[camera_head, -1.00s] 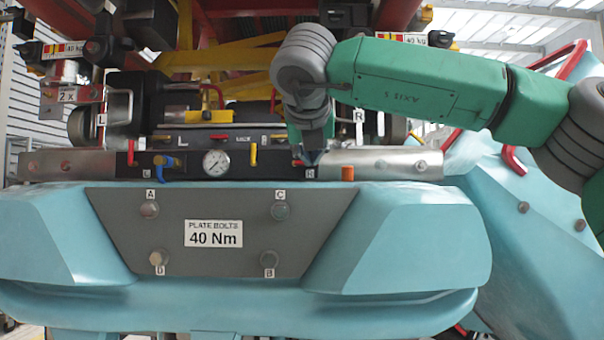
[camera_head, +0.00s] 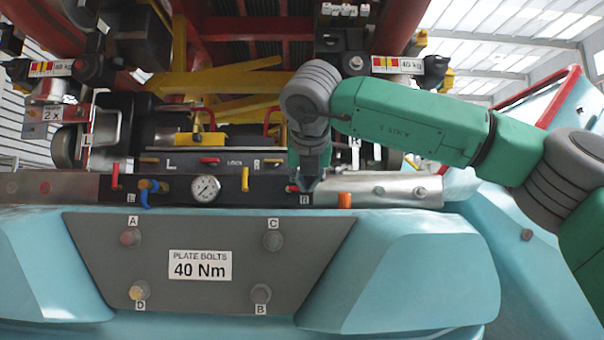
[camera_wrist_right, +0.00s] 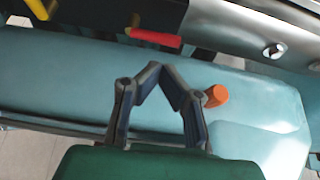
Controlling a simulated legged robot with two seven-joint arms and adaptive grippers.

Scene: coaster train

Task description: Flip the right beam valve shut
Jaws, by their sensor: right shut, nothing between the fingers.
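The right beam valve has a red handle (camera_head: 292,188) beside the R label, at the right end of the black valve panel (camera_head: 225,188). In the right wrist view the red handle (camera_wrist_right: 155,38) lies roughly sideways along the panel, beyond my fingertips. My right gripper (camera_head: 310,186) is in front of the panel by the R label and partly covers the area around the handle. In the wrist view its fingertips (camera_wrist_right: 163,68) meet with nothing between them, apart from the handle in the picture. In the head view I cannot tell whether they touch. My left gripper is not in view.
A yellow lever (camera_head: 245,179) stands upright left of the red handle. A pressure gauge (camera_head: 205,189), a blue handle (camera_head: 146,196) and a red left lever (camera_head: 115,174) are farther left. An orange cap (camera_head: 344,200) is close to the right of my gripper. A grey bolt plate (camera_head: 200,290) is below.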

